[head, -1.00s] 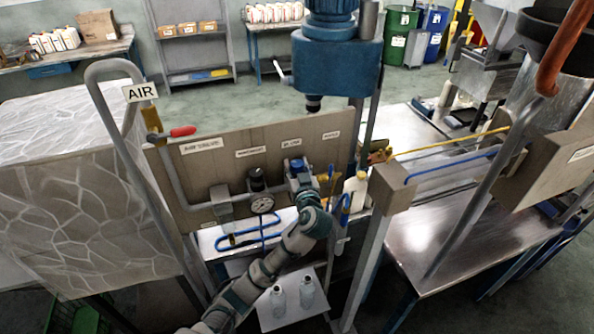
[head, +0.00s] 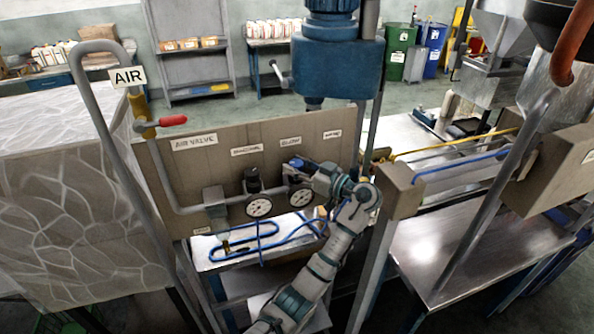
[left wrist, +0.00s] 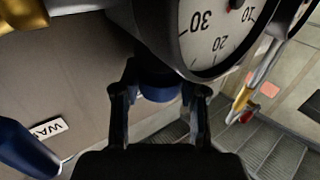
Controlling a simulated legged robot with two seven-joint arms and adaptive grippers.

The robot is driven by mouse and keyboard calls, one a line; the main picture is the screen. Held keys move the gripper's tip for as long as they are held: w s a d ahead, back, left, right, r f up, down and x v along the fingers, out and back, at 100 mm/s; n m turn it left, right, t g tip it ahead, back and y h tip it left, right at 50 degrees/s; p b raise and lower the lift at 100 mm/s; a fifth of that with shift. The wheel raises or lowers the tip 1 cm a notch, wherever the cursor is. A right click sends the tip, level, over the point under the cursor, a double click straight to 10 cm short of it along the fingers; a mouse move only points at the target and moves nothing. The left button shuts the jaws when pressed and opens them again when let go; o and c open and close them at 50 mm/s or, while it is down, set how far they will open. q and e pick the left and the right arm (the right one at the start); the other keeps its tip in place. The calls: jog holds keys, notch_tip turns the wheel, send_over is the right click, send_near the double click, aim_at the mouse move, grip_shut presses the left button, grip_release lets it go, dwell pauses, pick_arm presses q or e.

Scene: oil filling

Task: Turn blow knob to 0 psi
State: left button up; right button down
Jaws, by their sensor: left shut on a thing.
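The blow knob is blue; in the left wrist view this knob (left wrist: 157,90) is between my two dark fingers. My left gripper (left wrist: 158,100) is shut on it, with one finger on each side. In the head view my left gripper (head: 300,174) reaches the panel from the right, below the "BLOW" label (head: 291,140), and mostly covers the knob. The blow gauge (head: 300,197) is just below. In the left wrist view this gauge (left wrist: 215,35) is large and cut off; 10, 20 and 30 show, but the needle's reading is unclear. My right gripper is out of view.
A black knob (head: 252,178) and a second gauge (head: 259,207) are left of the blow gauge on the panel (head: 215,160). A red-handled air valve (head: 172,121) is at the upper left. A grey post (head: 385,240) stands close right of my arm.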

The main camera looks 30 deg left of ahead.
pick_arm(q)
jog(key=shift+r+g, duration=0.15)
jog(key=shift+g, duration=0.15)
jog(key=o, duration=1.2)
jog(key=shift+w+d, duration=0.1)
jog(key=shift+w, duration=0.05)
jog(key=shift+c, duration=0.2)
jog(key=d, duration=1.2)
jog(key=shift+s+d, duration=0.15)
jog(key=shift+s, duration=0.2)
jog(key=shift+f, duration=0.2)
